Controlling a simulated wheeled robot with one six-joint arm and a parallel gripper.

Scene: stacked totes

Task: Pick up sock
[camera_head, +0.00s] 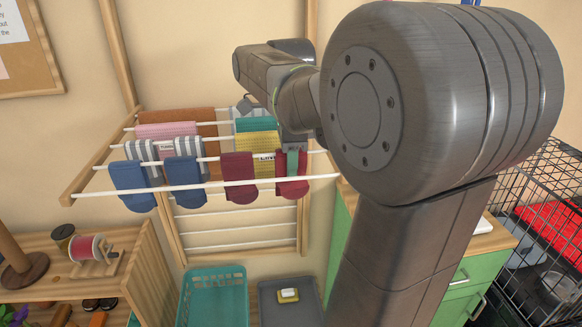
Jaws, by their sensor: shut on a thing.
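Socks hang over the front rods of a wooden drying rack (210,185) on the wall. The sock still hangs at the rod. The fingers are small and partly hidden by my wrist.
Striped, pink, yellow and teal cloths (166,130) hang on the rods behind. Below stand a teal basket (217,290) and a grey tote (268,312) holding a yellow item (288,295). A wooden shelf (150,262) is at left; a green cabinet (465,278) and wire cage (545,200) at right.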

